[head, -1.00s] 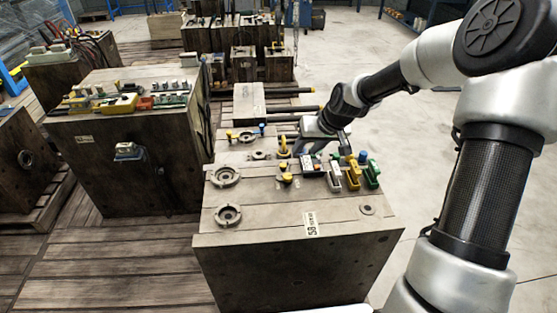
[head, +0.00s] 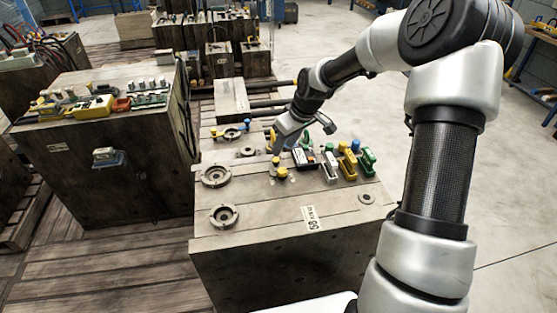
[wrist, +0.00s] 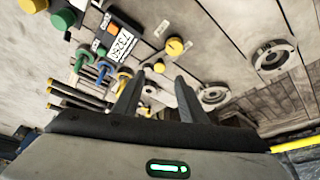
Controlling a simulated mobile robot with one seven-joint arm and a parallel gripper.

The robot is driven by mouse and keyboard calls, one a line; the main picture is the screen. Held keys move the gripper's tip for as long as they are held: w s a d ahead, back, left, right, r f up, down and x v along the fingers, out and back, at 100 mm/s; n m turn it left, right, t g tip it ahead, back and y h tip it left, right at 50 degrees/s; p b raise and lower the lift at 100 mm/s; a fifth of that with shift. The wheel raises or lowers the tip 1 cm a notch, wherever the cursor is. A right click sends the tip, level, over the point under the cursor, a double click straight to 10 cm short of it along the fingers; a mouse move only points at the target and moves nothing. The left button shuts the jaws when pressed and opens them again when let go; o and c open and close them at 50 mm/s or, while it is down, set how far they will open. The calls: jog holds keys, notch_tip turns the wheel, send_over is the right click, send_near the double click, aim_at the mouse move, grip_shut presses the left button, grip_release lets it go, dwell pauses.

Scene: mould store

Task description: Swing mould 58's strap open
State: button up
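Mould 58 is the worn wooden-looking block (head: 268,232) in front of me, with a white "58" label (head: 312,218) on its near top edge. Two yellow knobs (head: 280,173) sit on small fittings in the middle of its top; they also show in the wrist view (wrist: 174,46). I cannot tell for sure which fitting is the strap. My gripper (head: 304,138) is over the far middle of the top, beside these knobs. In the wrist view, the two dark fingers (wrist: 158,92) stand apart with nothing held between them. Contact cannot be judged.
A black box with a white label (wrist: 120,42) lies close to the fingers. Green, yellow and white clamp handles (head: 348,166) stand right of it. Ring sockets (head: 223,216) are at left. Another mould (head: 105,165) stands left.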

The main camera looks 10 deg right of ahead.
aim_at(277, 160)
jog(key=b+x, duration=0.1)
jog(key=x, duration=0.6)
jog(key=shift+w+a+f, duration=0.1)
jog(key=shift+f, duration=0.1)
grip_shut()
